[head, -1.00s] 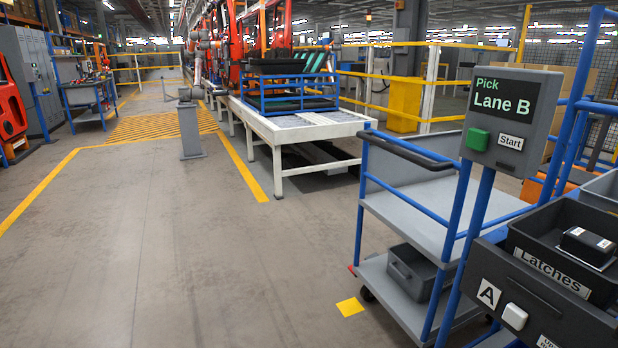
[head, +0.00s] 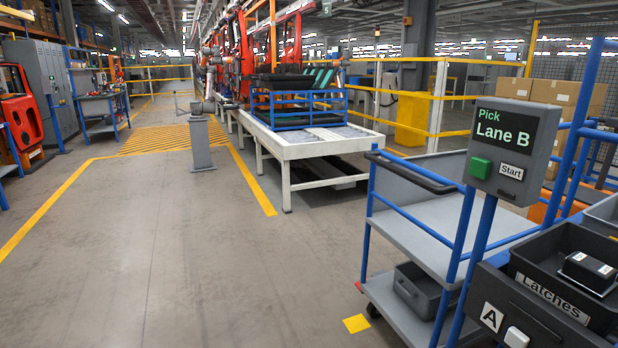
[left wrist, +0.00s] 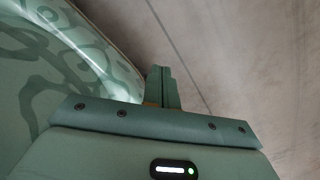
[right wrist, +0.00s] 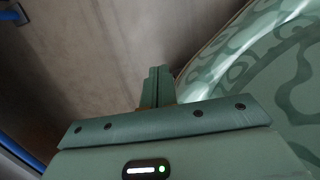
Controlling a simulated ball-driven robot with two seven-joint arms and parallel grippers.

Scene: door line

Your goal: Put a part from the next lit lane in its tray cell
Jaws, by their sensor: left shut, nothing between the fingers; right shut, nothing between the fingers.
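A grey sign box (head: 516,136) on a blue post reads "Pick Lane B", with a green button (head: 480,168) and a "Start" label. Below it at the lower right is a dark bin labelled "Latches" (head: 552,298), holding a small black part (head: 588,270) with white marks. A white button (head: 516,338) sits beside the letter A on the dark front under it. No tray cell can be made out. My left gripper (left wrist: 162,88) is shut and empty above bare floor. My right gripper (right wrist: 157,88) is shut and empty above the floor. Neither shows in the head view.
A blue-framed cart (head: 425,215) with grey shelves stands left of the sign, a grey bin (head: 418,290) on its lower shelf. A white conveyor table (head: 310,147) stands farther back. A grey pedestal (head: 200,145) stands left of it. The floor at left and centre is clear.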

